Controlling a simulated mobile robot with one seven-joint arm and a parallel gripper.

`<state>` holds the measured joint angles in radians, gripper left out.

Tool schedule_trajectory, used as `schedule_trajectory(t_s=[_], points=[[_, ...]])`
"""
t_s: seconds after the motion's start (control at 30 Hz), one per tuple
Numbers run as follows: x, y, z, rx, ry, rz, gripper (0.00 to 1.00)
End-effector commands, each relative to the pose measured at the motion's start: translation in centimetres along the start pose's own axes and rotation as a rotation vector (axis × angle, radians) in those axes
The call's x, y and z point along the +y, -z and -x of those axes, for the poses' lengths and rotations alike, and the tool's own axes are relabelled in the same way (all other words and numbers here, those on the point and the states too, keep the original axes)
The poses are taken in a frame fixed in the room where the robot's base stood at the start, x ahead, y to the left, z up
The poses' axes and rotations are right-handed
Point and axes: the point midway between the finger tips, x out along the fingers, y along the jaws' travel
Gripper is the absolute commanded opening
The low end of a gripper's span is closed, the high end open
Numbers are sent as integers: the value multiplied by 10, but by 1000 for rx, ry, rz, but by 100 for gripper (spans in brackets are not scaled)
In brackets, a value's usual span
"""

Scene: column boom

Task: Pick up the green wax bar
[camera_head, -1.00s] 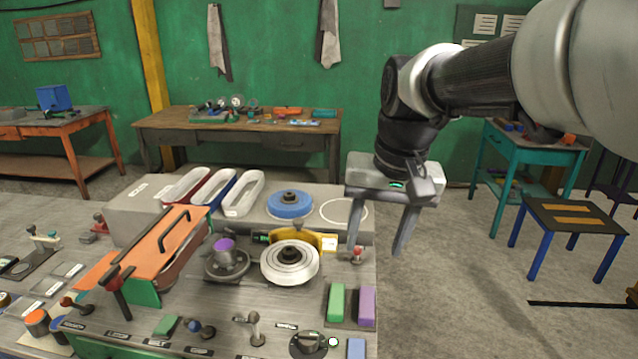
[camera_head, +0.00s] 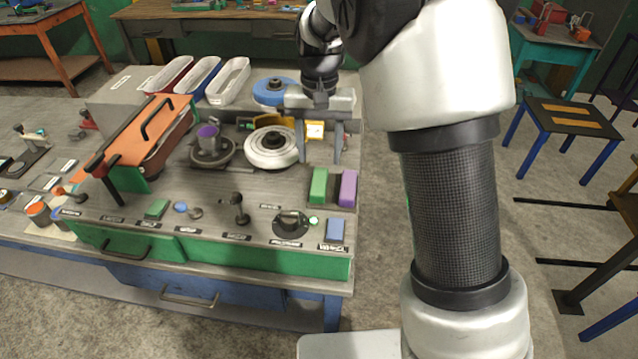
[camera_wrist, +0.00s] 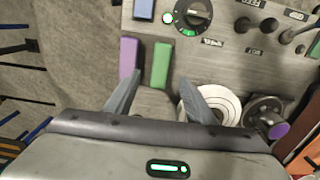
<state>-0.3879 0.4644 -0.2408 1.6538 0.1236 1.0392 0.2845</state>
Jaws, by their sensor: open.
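The green wax bar (camera_head: 318,186) lies on the grey bench top near its right edge, just left of a purple bar (camera_head: 347,188). In the wrist view the green bar (camera_wrist: 160,65) shows just beyond the fingertips, roughly centred between them, with the purple bar (camera_wrist: 128,57) to its left. My gripper (camera_head: 320,158) is open and empty. In the head view its two fingers point down, just behind the bars. It also shows in the wrist view (camera_wrist: 161,84). Its exact height above the bench cannot be told.
A white polishing wheel (camera_head: 271,148) stands left of my gripper, with a yellow part behind it. Levers and an orange cover (camera_head: 150,130) are further left.

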Motion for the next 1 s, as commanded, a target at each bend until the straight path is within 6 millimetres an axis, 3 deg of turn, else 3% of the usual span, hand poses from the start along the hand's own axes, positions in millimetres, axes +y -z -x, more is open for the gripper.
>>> schedule_trajectory(t_s=[0.1, 0.37, 0.63, 0.93, 1.0], points=[[0, 0, -18, -1, 0, 1, 50], [0, 1, -37, -2, -1, 0, 50], [-1, 4, -75, -1, 0, 1, 50], [-1, 4, -80, 1, 1, 0, 50], [-1, 4, -80, 1, 1, 0, 40]])
